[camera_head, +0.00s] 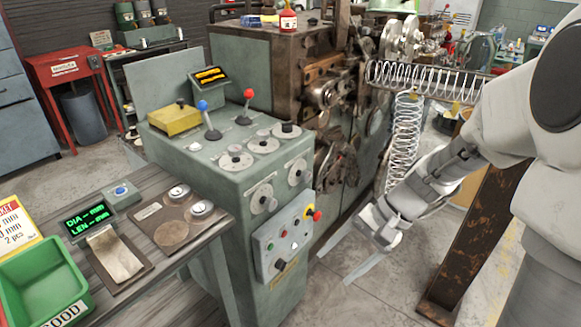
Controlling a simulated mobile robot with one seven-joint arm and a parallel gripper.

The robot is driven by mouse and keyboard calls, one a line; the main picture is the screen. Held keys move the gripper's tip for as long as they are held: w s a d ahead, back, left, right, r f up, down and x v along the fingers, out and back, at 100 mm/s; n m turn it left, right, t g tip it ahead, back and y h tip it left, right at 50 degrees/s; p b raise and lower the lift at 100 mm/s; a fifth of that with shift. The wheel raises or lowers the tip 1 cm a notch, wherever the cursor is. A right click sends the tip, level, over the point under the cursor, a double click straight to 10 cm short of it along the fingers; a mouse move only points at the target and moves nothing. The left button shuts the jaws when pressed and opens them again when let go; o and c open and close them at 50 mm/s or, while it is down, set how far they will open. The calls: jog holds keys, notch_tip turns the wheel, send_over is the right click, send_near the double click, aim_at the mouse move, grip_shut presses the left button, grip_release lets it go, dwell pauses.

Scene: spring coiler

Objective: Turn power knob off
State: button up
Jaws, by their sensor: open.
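A grey control panel (262,252) is fixed to the right face of the green-grey control cabinet (232,178). A red knob on a yellow plate (312,213) sits at the panel's upper right corner. A black knob (280,264) sits near its lower edge, with small coloured buttons above. The labels are too small to read, so I cannot tell which knob is the power knob, or its setting. My gripper (336,266) is open and empty, to the right of the panel and apart from it. Its two thin fingers point down and left.
A long coiled spring (405,135) hangs from the machine close to my arm. A rusty post (470,245) stands at right. Levers with blue and red balls (249,94) rise from the cabinet top. A wooden bench (165,265) with a green bin (62,255) is at left.

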jog(key=w+f+m+t+y+b, duration=0.2)
jog(key=w+f+m+y, duration=0.25)
jog(key=f, duration=0.55)
jog(key=w+f+m+t+y+b, duration=0.25)
jog(key=f+m, duration=0.25)
jog(key=f, duration=0.4)
jog(key=m+t+b, duration=0.2)
jog(key=m+t, duration=0.6)
jog(key=m, duration=0.4)
send_near(282, 265)
jog(key=b+x, duration=0.2)
jog(key=x, duration=0.6)
jog(key=shift+f, duration=0.35)
jog(key=shift+d+t, duration=0.1)
jog(key=shift+t, duration=0.15)
grip_shut()
